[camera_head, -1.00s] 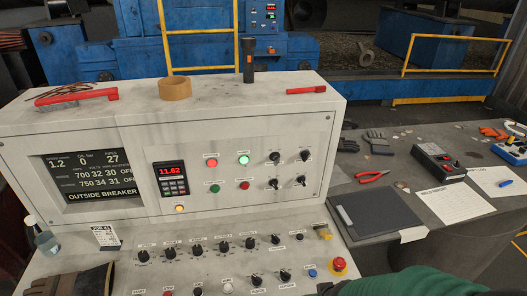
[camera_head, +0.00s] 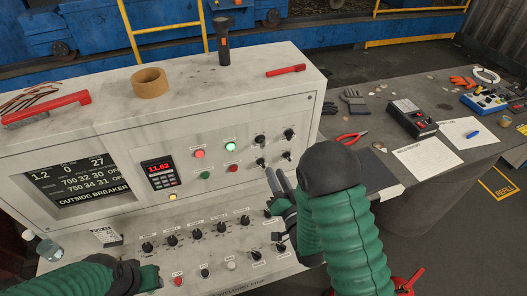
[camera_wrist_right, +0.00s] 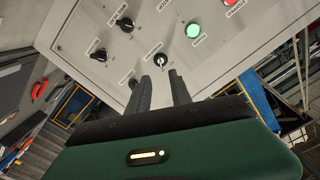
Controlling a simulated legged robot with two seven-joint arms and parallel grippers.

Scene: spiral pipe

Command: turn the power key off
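Four dark rotary switches sit at the right of the upright panel; labels are too small to read, so I cannot tell for sure which is the power key. One with a pale ring, possibly a key switch (camera_wrist_right: 160,60), shows just beyond and between my right fingertips in the wrist view. My right gripper (camera_head: 283,182) is open and empty; it also shows in the wrist view (camera_wrist_right: 160,78). In the head view its fingers are in front of the panel, below the lower right switch (camera_head: 287,155). My left gripper (camera_head: 140,275) is low at the left; its fingers are unclear.
A lit green button (camera_head: 230,147) and a red button (camera_head: 199,154) are left of the switches. More knobs (camera_head: 195,233) line the sloped desk below. Tape (camera_head: 150,83) and a flashlight (camera_head: 223,42) stand on top. A grey table (camera_head: 430,215) is at the right.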

